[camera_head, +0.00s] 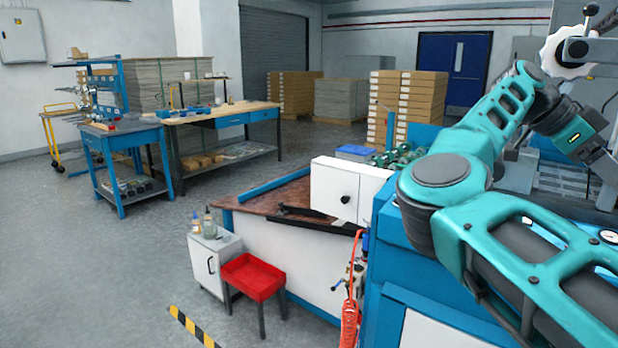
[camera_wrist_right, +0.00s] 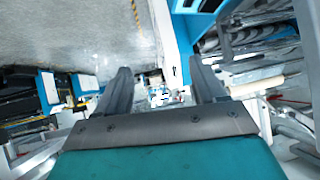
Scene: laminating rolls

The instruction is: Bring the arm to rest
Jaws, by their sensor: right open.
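My right arm (camera_head: 455,172) is teal and grey. In the head view it comes in from the lower right, bends at a large grey joint, and rises toward the upper right. Its wrist (camera_head: 570,128) is at the right, in front of the machine. In the right wrist view my right gripper (camera_wrist_right: 162,78) is open, with its two grey fingers wide apart. Nothing is held between them. My left arm and left gripper are not in view.
Blue and white machinery (camera_head: 345,188) stands close beside and below the right arm. A red tray stand (camera_head: 252,277) and a white cabinet (camera_head: 214,264) stand left of it. A wooden-topped workbench (camera_head: 215,113) is farther back. The grey floor (camera_head: 90,265) at left is clear.

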